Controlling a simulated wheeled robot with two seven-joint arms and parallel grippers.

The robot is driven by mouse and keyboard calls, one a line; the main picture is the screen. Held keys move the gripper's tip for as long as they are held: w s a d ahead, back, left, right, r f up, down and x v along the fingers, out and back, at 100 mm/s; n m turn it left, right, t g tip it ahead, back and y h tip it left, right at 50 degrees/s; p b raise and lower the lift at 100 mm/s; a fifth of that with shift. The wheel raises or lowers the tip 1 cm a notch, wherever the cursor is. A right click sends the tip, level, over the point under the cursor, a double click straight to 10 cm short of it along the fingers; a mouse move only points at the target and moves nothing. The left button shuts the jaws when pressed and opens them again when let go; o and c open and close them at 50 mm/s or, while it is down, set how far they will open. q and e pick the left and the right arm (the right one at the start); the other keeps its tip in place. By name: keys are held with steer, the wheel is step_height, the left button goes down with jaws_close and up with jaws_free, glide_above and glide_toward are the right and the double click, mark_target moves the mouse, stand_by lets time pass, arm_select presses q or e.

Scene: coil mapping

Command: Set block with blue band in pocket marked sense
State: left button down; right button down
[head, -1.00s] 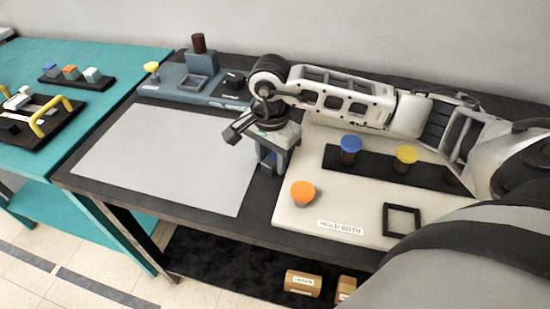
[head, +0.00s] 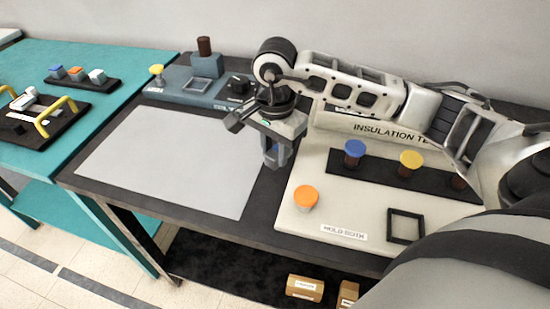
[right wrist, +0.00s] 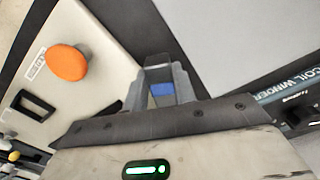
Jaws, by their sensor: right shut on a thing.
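My right gripper (head: 276,158) is shut on a block with a blue band (right wrist: 162,90). In the head view it hangs between the grey mat and the cream insulation tester board; the fingers hide most of the block. In the right wrist view the blue face shows between the fingers. I cannot read a "sense" mark on any pocket. A square pocket (head: 202,86) is on the coil winder, and a black square frame (head: 405,226) lies on the cream board. My left gripper is not in view.
The cream board (head: 330,205) carries an orange button (head: 305,196), a blue knob (head: 354,148) and a yellow knob (head: 411,158). The grey mat (head: 165,160) is bare. A teal table (head: 105,125) at left holds a small block tray (head: 85,83) and a yellow-handled fixture (head: 38,120).

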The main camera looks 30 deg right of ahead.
steer(key=s+a+r+b, duration=0.1)
steer(key=s+a+r, duration=0.2)
steer(key=s+r, duration=0.6)
steer(key=s, duration=0.4)
steer(key=shift+s+a+r, duration=0.15)
steer(key=shift+a+r, duration=0.1)
steer(key=shift+a, duration=0.1)
